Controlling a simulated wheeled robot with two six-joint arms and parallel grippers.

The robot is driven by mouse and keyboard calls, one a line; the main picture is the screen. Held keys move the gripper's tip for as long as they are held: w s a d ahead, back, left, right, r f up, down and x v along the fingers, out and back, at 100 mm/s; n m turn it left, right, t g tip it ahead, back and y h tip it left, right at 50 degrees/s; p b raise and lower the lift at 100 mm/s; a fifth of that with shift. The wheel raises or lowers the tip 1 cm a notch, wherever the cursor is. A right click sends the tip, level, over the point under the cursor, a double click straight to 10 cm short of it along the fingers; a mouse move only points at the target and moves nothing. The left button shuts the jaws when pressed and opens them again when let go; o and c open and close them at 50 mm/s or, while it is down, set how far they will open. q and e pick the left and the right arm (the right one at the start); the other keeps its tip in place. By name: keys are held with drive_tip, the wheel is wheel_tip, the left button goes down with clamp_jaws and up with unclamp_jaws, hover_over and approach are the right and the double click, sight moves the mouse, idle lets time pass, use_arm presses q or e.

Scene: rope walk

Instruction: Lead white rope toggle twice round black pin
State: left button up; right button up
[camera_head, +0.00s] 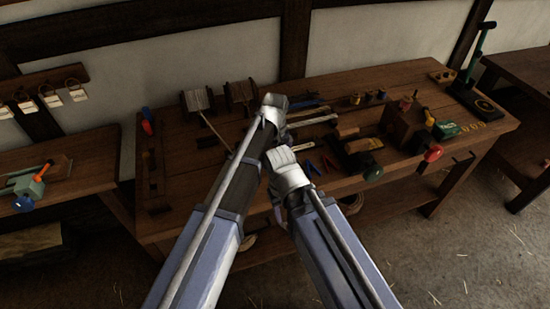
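My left arm reaches up over the workbench (385,182), and its gripper end (273,106) is above the middle of the bench. My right arm ends just below it, with its grey gripper end (284,162) close to the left forearm. The fingers of both grippers are hidden or too small to make out, so I cannot tell whether they are open or hold anything. A pale cord (214,132) runs from a slatted block (197,100) down toward my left forearm. I cannot make out the white toggle or the black pin; my arms cover part of the bench.
A wooden box (401,124) and a green box (445,130) stand to the right. A green-and-black tool (474,88) stands at the far right. A second bench (85,171) is at left.

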use_arm(q)
wheel_tip(320, 180, up, 8)
drive_tip(key=p, duration=0.8)
drive_tip(key=shift+f, duration=0.1)
idle(0.3)
drive_tip(key=s+a+m, duration=0.2)
drive_tip(key=s+a, duration=0.6)
drive_tip(key=a, duration=0.2)
drive_tip(key=s+a+m, duration=0.1)
drive_tip(key=s+a, duration=0.6)
drive_tip(key=a, duration=0.4)
drive_tip(key=s+d+m+y, duration=0.1)
drive_tip(key=s+d+m, duration=0.3)
drive_tip(key=d, duration=0.7)
drive_tip(key=shift+s, duration=1.05)
drive_tip(key=shift+d, duration=0.1)
